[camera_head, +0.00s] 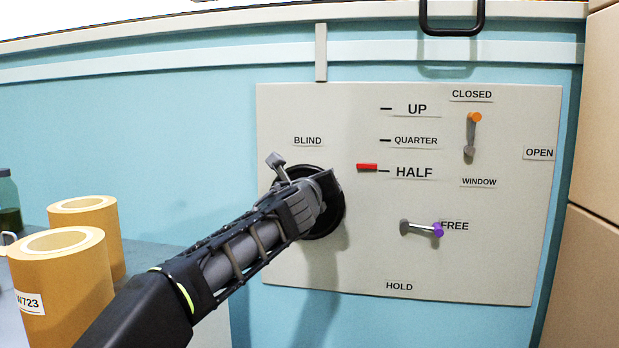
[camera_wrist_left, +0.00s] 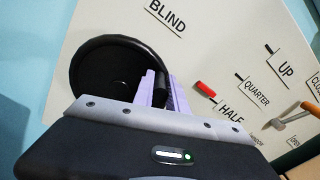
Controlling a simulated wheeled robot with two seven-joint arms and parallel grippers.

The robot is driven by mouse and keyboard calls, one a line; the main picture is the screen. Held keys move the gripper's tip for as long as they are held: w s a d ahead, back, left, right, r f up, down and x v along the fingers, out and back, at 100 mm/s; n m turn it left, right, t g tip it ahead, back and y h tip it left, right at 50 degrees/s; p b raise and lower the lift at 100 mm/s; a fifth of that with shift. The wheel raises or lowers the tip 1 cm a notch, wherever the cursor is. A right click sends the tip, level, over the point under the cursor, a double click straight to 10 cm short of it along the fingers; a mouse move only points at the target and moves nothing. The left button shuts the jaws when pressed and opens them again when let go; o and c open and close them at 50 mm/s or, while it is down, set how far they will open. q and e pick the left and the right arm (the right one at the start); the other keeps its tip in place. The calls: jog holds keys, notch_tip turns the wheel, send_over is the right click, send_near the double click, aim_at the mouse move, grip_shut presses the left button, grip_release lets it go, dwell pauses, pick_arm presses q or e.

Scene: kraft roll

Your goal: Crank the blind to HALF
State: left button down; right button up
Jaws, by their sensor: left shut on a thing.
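The blind's black round crank (camera_head: 336,222) sits on the grey panel (camera_head: 350,270) below the BLIND label (camera_head: 307,141); it also fills the left of the left wrist view (camera_wrist_left: 95,75). My left gripper (camera_head: 318,192) reaches in from the left and is shut on the crank's handle (camera_wrist_left: 163,92), in front of the disc. The arm hides part of the disc. The red marker (camera_head: 367,167) is at the HALF label (camera_head: 414,172), next to its tick or a hair above it. My right gripper is not in view.
An orange-tipped lever (camera_head: 472,134) is by CLOSED, above WINDOW. A purple-tipped lever (camera_head: 422,228) points to FREE, with HOLD below. Two yellow-brown rolls (camera_head: 62,285) stand at the left. A black bar handle (camera_head: 452,32) is above the panel.

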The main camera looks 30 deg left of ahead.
pick_arm(q)
jog(key=shift+w+d+f+m, duration=0.2)
jog(key=shift+d+f+m, duration=0.3)
jog(key=shift+m, duration=0.3)
jog(key=shift+w+d+f+m, duration=0.15)
jog(key=shift+d+f+m, duration=0.25)
jog(key=shift+m, duration=0.4)
jog(key=c, duration=1.3)
grip_release()
jog(key=shift+r, duration=0.1)
jog(key=shift+c, duration=0.2)
jog(key=b+v, duration=0.1)
jog(key=v, duration=0.6)
jog(key=shift+s, duration=0.4)
jog(key=shift+d, duration=0.1)
